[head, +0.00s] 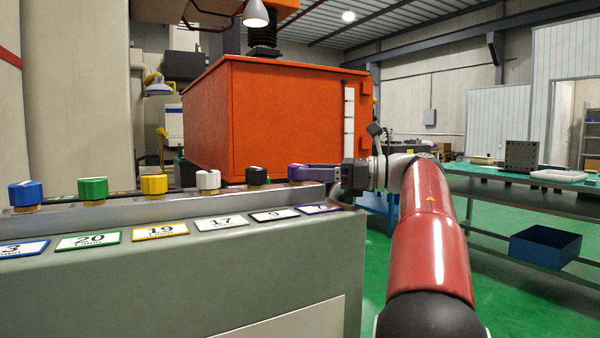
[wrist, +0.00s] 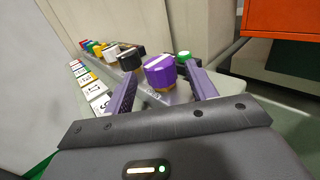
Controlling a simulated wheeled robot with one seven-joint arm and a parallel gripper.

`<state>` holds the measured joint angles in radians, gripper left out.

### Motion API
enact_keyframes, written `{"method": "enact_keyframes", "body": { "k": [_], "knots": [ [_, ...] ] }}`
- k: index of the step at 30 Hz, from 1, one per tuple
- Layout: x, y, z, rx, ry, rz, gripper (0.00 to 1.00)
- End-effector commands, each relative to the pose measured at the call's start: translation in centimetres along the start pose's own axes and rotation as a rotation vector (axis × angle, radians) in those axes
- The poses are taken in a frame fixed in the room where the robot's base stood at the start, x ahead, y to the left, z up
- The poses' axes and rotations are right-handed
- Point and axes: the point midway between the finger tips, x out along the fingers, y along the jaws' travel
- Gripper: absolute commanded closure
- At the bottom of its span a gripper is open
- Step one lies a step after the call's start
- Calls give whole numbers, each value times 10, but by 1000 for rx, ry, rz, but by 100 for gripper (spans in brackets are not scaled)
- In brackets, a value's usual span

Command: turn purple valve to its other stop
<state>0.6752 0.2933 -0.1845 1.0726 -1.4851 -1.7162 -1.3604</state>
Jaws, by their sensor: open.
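The purple valve (wrist: 160,72) is a ribbed knob with a white line across its top, on a brass base. It stands at the near end of a row of valves. In the wrist view my gripper (wrist: 162,92) is open, one finger on each side of the purple valve. The left finger shows a small gap to the knob; the right finger is close to it, and I cannot tell if it touches.
Black (head: 257,176), white (head: 208,180), yellow (head: 154,185), green (head: 93,189) and blue (head: 26,194) valves line the ledge, with numbered plates (head: 160,231) in front. A green-topped knob (wrist: 184,56) stands behind the right finger. An orange tank (head: 270,120) rises behind.

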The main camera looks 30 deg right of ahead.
Motion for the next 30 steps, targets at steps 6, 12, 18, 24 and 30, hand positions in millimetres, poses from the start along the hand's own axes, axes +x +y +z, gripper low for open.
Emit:
{"method": "enact_keyframes", "body": {
  "k": [6,12,18,24,30],
  "knots": [
    [-34,-1,-1,2,0,-3,43],
    [-44,0,-1,2,1,1,43],
    [-44,0,-1,2,0,1,43],
    [-44,0,-1,2,0,1,43],
    [-44,0,0,1,0,1,43]
  ]
}}
